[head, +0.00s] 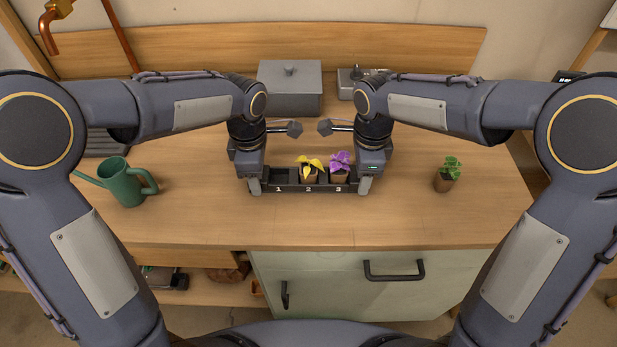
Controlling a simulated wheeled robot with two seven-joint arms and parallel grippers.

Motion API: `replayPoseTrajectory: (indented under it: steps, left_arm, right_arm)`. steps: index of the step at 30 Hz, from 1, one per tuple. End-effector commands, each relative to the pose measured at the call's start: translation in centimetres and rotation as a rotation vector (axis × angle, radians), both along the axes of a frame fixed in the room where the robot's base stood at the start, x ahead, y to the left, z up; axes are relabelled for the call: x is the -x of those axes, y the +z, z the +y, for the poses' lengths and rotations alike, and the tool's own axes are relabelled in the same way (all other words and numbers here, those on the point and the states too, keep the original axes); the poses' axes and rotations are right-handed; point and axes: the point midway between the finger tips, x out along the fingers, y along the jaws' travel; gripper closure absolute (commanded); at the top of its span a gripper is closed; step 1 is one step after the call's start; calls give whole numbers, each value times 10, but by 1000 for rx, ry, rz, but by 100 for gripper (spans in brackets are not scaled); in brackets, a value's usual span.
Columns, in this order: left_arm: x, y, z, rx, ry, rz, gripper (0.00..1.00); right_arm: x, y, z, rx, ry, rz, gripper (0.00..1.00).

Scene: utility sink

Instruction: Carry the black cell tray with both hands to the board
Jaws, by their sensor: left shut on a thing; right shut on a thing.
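The black cell tray (296,188) is in the middle of the wooden worktop, with cells marked 1, 2 and 3 on its front. Cell 1 looks empty. Cell 2 holds a pot with a yellow plant (311,164), and cell 3 holds a pot with a purple plant (340,163). My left gripper (254,185) is shut on the tray's left end. My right gripper (365,184) is shut on its right end. The tray looks level; I cannot tell whether it touches the worktop. I cannot make out the board for certain.
A green watering can (125,183) stands at the left. A small pot with a green plant (448,175) stands at the right. A grey lidded box (290,88) and a metal item (350,80) are behind my grippers. The worktop beside the tray is clear.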

Motion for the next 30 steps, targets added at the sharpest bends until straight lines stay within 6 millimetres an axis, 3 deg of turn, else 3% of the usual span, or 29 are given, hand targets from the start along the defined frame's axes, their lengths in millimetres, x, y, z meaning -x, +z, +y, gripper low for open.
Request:
replayPoseTrajectory:
  steps: [8,21,30]
  left_arm:
    - [0,7,0,0,0,-1,76]
    - [0,51,0,0,0,0,76]
    - [0,50,0,0,0,0,76]
  right_arm:
    - [0,7,0,0,0,-1,76]
    - [0,51,0,0,-1,-1,76]
    - [0,50,0,0,-1,-1,76]
